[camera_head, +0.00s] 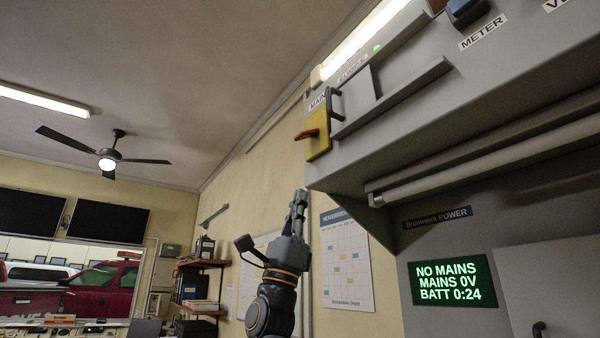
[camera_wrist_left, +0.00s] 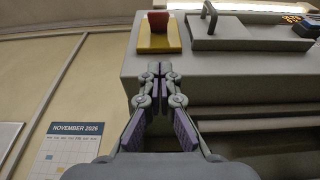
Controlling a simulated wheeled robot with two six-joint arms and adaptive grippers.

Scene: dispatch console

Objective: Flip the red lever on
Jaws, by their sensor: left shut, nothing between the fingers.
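The red lever (camera_head: 306,134) sticks out from a yellow plate (camera_head: 319,143) on the left end of the grey overhead cabinet, below a label that begins with "MAIN". In the left wrist view the red lever (camera_wrist_left: 158,21) shows end-on above the yellow plate (camera_wrist_left: 158,42). My left gripper (camera_head: 300,194) points upward below the plate, apart from the lever, with its fingers together and empty. In the left wrist view the fingertips (camera_wrist_left: 160,68) are just below the plate in the picture. My right gripper is not in view.
The cabinet's lower edge (camera_head: 470,150) overhangs a tube. A dark handle (camera_head: 337,104) sits right of the lever. A green display (camera_head: 448,282) reads "NO MAINS, MAINS 0V, BATT 0:24". A wall calendar (camera_head: 347,262) hangs behind my arm. Open air lies left of the lever.

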